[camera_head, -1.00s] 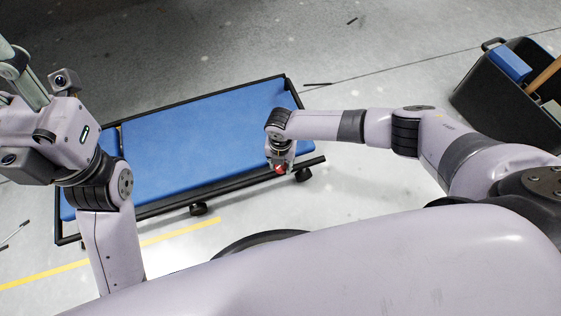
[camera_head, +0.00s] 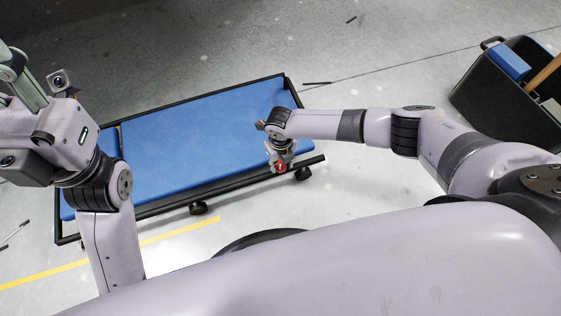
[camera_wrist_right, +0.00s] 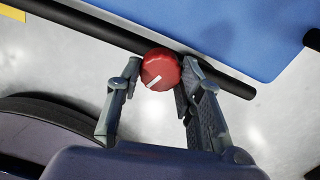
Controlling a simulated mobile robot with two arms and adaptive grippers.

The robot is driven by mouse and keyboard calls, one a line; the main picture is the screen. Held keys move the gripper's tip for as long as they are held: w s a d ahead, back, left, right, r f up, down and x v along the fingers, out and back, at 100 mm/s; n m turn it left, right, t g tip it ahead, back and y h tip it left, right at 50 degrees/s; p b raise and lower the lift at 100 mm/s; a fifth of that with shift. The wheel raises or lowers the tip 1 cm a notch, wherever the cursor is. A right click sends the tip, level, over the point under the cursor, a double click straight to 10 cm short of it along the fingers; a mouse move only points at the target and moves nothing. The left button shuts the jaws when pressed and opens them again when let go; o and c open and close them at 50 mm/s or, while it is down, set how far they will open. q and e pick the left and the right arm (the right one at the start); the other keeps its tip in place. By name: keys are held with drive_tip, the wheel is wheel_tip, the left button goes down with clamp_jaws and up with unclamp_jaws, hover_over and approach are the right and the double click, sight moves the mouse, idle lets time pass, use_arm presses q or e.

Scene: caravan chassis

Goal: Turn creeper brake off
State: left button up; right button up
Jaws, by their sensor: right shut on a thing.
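The creeper (camera_head: 190,140) is a low blue padded board with a black frame and casters. Its brake is a round red knob (camera_wrist_right: 160,70) with a white pointer mark, at the black frame rail in the right wrist view. In the head view the knob (camera_head: 281,167) shows small at the creeper's near right edge. My right gripper (camera_wrist_right: 157,80) is shut on the knob, one finger on each side. The white mark points down and left in the right wrist view.
A black bin (camera_head: 505,95) with a blue box and a wooden handle stands at the upper right. A yellow floor line (camera_head: 180,232) runs near the creeper's front. Casters (camera_head: 198,208) stick out below the near rail. The floor right of the creeper is mostly clear.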

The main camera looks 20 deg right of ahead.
sight(280, 164)
idle(0.5)
drive_tip(key=o, duration=1.2)
drive_tip(key=shift+c, duration=0.2)
drive_tip(key=shift+r, duration=0.1)
wheel_tip(280, 164, up, 12)
